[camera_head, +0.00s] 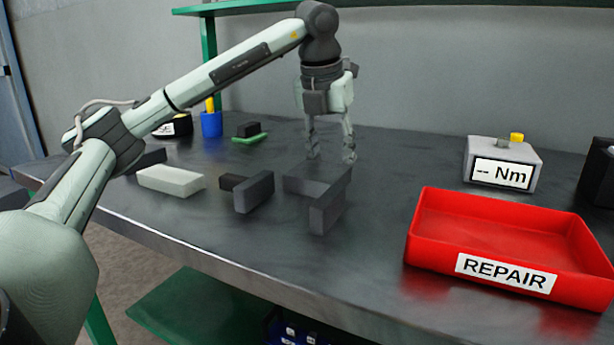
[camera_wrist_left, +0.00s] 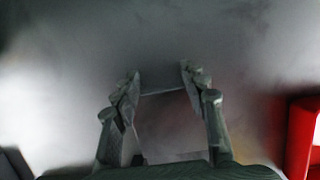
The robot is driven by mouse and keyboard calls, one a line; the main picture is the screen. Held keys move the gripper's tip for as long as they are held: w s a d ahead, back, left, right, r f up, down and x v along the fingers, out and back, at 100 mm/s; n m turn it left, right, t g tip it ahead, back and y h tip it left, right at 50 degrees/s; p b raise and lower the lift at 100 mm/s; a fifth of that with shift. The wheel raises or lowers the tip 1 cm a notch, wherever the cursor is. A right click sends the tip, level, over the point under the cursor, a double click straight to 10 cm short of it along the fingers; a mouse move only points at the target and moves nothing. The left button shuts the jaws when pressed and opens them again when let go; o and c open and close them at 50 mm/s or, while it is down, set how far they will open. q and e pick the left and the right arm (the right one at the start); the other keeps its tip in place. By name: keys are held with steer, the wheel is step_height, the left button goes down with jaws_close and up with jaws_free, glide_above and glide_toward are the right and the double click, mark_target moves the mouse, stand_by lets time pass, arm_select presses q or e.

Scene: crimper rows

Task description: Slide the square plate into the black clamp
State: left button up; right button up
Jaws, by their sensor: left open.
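My left gripper (camera_head: 331,156) is open, pointing down over the middle of the table. In the left wrist view its fingers (camera_wrist_left: 160,75) are spread, and a grey four-sided patch (camera_wrist_left: 170,120) with a pale far edge shows between them. It may be the square plate; I cannot tell this from the reflective tabletop. Two dark angular pieces stand in front of the gripper: one (camera_head: 254,192) at centre left and one (camera_head: 329,206) closer to the gripper. Either may be the black clamp; I cannot tell which. My right gripper is not in view.
A red REPAIR tray (camera_head: 500,229) is at the right; a torque meter (camera_head: 502,163) stands behind it. A pale block (camera_head: 171,180) lies left.

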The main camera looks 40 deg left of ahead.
mark_target(307, 179)
arm_select(q)
steer(key=shift+s+d+f+b, duration=0.1)
steer(key=shift+s+d+b, duration=0.1)
steer(key=shift+s, duration=0.5)
steer(key=shift+s+d+b, duration=0.15)
steer(key=shift+s+b, duration=0.1)
steer(key=shift+s, duration=0.4)
steer(key=shift+s+d+f+b, duration=0.1)
steer(key=shift+s+d+b, duration=0.1)
steer(key=shift+s, duration=0.5)
steer(key=shift+s+d+r+b, duration=0.1)
steer(key=shift+s+d+b, duration=0.1)
steer(key=shift+s, duration=0.7)
steer(key=shift+s+d+f+b, duration=0.1)
steer(key=shift+s+d+b, duration=0.15)
steer(key=shift+s, duration=0.7)
steer(key=shift+s+d+r+b, duration=0.1)
steer(key=shift+s+d+b, duration=0.1)
steer(key=shift+s, duration=0.7)
steer(key=shift+w+a+r+p, duration=0.1)
steer(key=shift+w+r+p, duration=0.1)
steer(key=shift+r+p, duration=0.95)
steer(key=shift+w+a+r+p, duration=0.1)
steer(key=shift+w+r+p, duration=0.15)
steer(key=shift+r+p, duration=0.9)
steer(key=shift+w+r+p, duration=0.2)
steer(key=shift+r+p, duration=0.8)
steer(key=shift+r, duration=0.25)
